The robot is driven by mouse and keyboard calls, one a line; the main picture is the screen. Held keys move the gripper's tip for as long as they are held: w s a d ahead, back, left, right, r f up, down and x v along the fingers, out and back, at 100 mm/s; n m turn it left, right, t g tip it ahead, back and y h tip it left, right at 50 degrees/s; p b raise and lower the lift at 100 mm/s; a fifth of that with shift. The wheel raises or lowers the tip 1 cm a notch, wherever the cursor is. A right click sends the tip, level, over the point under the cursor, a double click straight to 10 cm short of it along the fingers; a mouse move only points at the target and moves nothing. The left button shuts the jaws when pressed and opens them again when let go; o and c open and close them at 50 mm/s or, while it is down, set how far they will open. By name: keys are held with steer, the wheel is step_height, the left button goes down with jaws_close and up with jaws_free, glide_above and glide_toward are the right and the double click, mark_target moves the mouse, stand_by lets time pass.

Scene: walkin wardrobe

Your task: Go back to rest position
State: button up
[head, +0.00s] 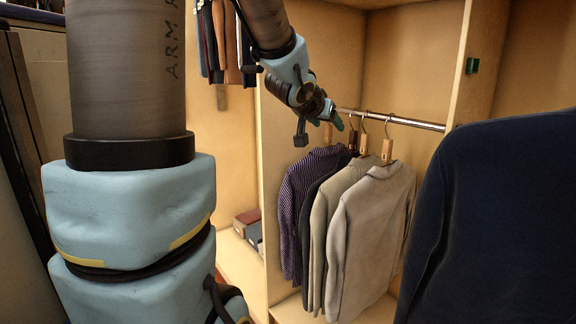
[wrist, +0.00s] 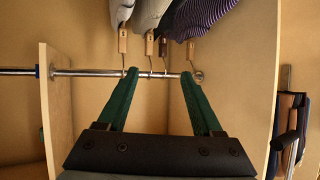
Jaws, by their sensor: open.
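My gripper (head: 335,119) is at the clothes rail in the middle wardrobe bay, beside the hanger hooks. In the wrist view, my gripper (wrist: 160,73) has its two green fingers spread wide, with the rail (wrist: 148,76) and several hanger hooks showing between and beyond the tips. The gap holds nothing that I can make out as gripped. Whether a finger touches the rail or a hook, I cannot tell. The rail also shows in the head view (head: 420,124).
Several garments hang from the rail: a beige sweater (head: 372,235), a grey-green one, a dark one and a purple patterned one (head: 293,205). Wooden dividers (head: 462,70) flank the bay. A large navy garment (head: 505,225) fills the right foreground. Boxes (head: 250,225) lie low at left.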

steer(key=s+a+f+n+g+y, duration=0.4)
steer(key=s+a+f, duration=0.4)
steer(key=a+f, duration=0.45)
steer(key=s+a+f+g, duration=0.2)
steer(key=s+f, duration=0.2)
steer(key=s, duration=0.2)
steer(key=s+a+f+n+g+y, duration=0.1)
steer(key=s+f+g, duration=0.2)
steer(key=s, duration=0.3)
steer(key=shift+a+f+y, duration=0.3)
steer(key=shift+a+f, duration=0.1)
